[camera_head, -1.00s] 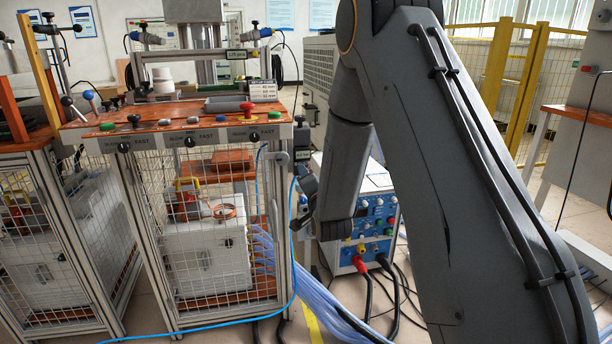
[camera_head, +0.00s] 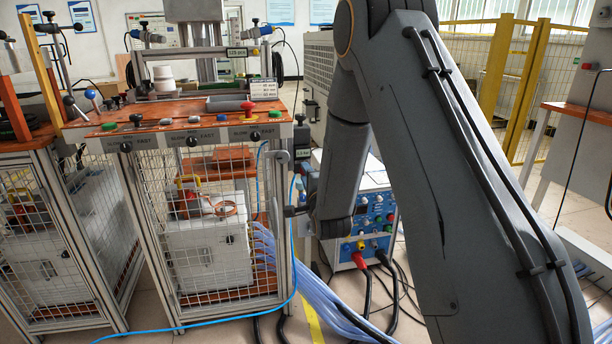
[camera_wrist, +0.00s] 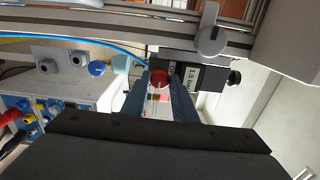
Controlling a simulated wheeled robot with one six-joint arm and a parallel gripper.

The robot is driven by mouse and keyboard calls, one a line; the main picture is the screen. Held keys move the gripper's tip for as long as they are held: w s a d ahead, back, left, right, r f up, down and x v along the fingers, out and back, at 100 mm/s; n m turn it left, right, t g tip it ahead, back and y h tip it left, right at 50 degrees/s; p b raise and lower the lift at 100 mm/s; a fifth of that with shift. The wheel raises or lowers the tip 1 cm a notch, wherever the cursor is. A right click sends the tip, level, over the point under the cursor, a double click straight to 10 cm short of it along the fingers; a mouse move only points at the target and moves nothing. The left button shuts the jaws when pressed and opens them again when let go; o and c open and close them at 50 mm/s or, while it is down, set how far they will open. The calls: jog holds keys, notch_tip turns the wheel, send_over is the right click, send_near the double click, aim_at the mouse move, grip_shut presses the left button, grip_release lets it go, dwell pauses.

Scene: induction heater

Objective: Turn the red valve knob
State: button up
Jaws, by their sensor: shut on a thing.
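The red valve knob (camera_wrist: 160,79) shows as a round red cap near the middle of the wrist view, beside a black gauge box with a "1.5 bar" label (camera_wrist: 191,77). My gripper (camera_wrist: 159,87) is shut on the knob, with a dark blue-grey finger at each side of it. The lower part of the knob is partly hidden between the fingers. In the head view my arm reaches down to the right side of the heater cart, and I cannot make out the knob there.
The mesh-sided cart (camera_head: 213,235) carries a red mushroom button (camera_head: 248,106) on top. A blue-fronted power unit (camera_head: 368,222) with thick cables stands behind my arm. Blue hoses (camera_head: 318,300) run along the floor. A grey rotary handle (camera_wrist: 211,41) sits close above the gauge box.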

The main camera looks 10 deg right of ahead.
jog(key=o, duration=1)
jog(key=shift+o, duration=0.2)
jog(key=s, duration=0.8)
jog(key=shift+p, duration=0.45)
